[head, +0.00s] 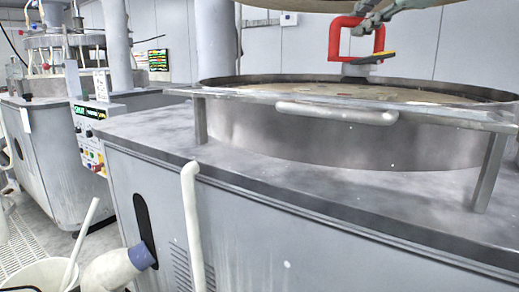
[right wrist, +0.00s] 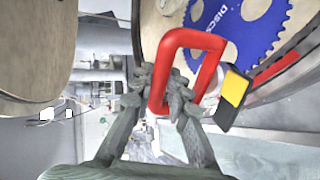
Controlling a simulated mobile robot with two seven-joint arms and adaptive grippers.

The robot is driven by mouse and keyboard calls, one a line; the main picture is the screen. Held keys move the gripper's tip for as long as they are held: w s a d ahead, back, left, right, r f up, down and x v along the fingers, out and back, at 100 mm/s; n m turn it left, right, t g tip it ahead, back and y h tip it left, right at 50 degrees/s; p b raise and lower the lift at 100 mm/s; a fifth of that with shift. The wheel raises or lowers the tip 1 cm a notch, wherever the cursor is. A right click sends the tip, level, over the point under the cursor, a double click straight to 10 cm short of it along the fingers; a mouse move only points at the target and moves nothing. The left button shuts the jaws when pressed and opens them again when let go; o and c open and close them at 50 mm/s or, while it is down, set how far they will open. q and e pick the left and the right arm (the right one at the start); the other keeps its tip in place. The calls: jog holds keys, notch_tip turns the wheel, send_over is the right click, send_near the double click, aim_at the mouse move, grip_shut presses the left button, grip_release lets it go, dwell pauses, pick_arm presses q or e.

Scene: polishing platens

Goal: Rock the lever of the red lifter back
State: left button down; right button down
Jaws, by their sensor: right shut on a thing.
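The red lifter (head: 335,38) is a red loop frame near the top of the head view, above the round platen basin. Its lever (head: 374,58), black with a yellow face, sticks out to the right at the frame's lower part. My right gripper (head: 370,26) is at the frame's upper right side. In the right wrist view the gripper's grey fingers (right wrist: 156,92) are shut on the left bar of the red lifter (right wrist: 205,42). The lever (right wrist: 233,95) shows on the frame's other side, apart from the fingers. My left gripper is not in view.
The basin (head: 330,135) has a metal rail (head: 340,100) along its front, on a grey machine top (head: 140,125). A blue disc (right wrist: 240,28) marked "DISCS" lies behind the lifter. A second machine (head: 50,150) stands at left, and a bucket (head: 35,275) at lower left.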

jog(key=s+a, duration=0.4)
jog(key=s, duration=1.1)
jog(key=shift+s+a+r, duration=0.15)
jog(key=shift+s, duration=0.15)
dwell(1.5)
